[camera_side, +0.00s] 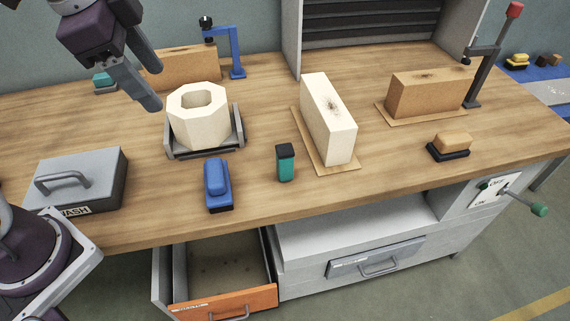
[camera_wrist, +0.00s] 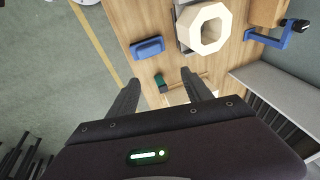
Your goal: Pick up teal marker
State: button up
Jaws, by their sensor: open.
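The teal marker (camera_side: 285,165) is a short, blocky piece with a black top. My gripper (camera_side: 155,88) is raised at the upper left of the side view, above the bench and apart from the marker. In the wrist view my gripper (camera_wrist: 160,76) has its fingers spread with nothing between them.
A blue brush-like block (camera_side: 217,184) lies left of the marker. The pale brick (camera_side: 328,118) stands right of it on a board. A cream octagonal ring (camera_side: 198,117) sits in a grey holder behind. A grey lidded box (camera_side: 100,178) is left. An orange-fronted drawer (camera_side: 222,303) is open below.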

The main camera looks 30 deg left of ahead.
jog(key=w+d+f+m+g, duration=0.2)
jog(key=w+d+f+m, duration=0.35)
jog(key=w+m, duration=0.35)
jog(key=m+g, duration=0.2)
jog(key=m, duration=0.6)
send_over(285, 162)
jog(key=w+a, duration=0.2)
jog(key=f, duration=1.3)
jog(key=shift+w+d+f, duration=0.2)
jog(key=shift+m, duration=0.3)
jog(key=f, duration=0.5)
jog(key=s+f, duration=0.1)
jog(key=f, duration=0.1)
jog(key=shift+d+f, duration=0.15)
jog(key=shift+d, duration=0.2)
grip_shut()
